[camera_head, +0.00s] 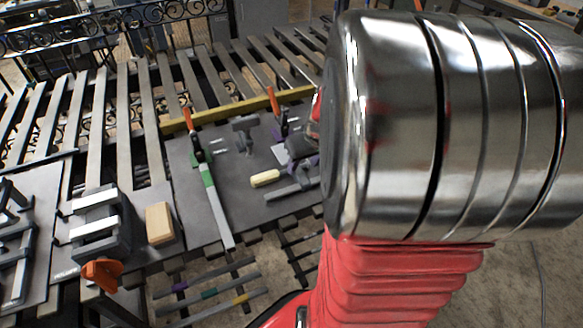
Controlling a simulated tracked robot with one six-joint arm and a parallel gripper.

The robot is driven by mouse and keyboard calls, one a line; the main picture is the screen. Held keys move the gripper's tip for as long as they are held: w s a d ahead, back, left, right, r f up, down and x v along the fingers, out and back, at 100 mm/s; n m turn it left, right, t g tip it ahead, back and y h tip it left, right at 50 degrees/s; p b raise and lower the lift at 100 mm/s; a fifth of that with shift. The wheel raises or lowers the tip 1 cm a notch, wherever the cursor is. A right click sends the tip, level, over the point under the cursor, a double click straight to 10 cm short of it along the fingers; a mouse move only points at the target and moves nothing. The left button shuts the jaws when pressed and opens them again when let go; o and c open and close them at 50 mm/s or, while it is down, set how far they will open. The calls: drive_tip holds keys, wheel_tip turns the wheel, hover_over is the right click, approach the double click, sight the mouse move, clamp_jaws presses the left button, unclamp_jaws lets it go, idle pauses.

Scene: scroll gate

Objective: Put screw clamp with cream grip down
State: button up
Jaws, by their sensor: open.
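The cream grip (265,178) lies on the dark grey plate (235,205) at the middle of the view. Beside it, a grey bar with a purple-grey jaw (304,172) seems to belong to the same screw clamp. Its right end is hidden by my shiny arm link. My gripper (292,152) shows only in part at the left edge of that link, just above the clamp. It looks open and apart from the cream grip. Whether any finger still touches the clamp cannot be told.
A green bar clamp (210,185) with an orange handle lies left of the cream grip. Another orange-handled clamp (278,112) and a grey clamp (244,132) are behind. A yellow bar (238,109) crosses the slats. A wooden block (159,223) and grey vise (99,224) stand left.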

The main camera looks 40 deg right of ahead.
sight(300, 172)
drive_tip(key=shift+f, duration=0.15)
drive_tip(key=shift+x, duration=2.5)
drive_tip(key=shift+c, duration=0.4)
clamp_jaws()
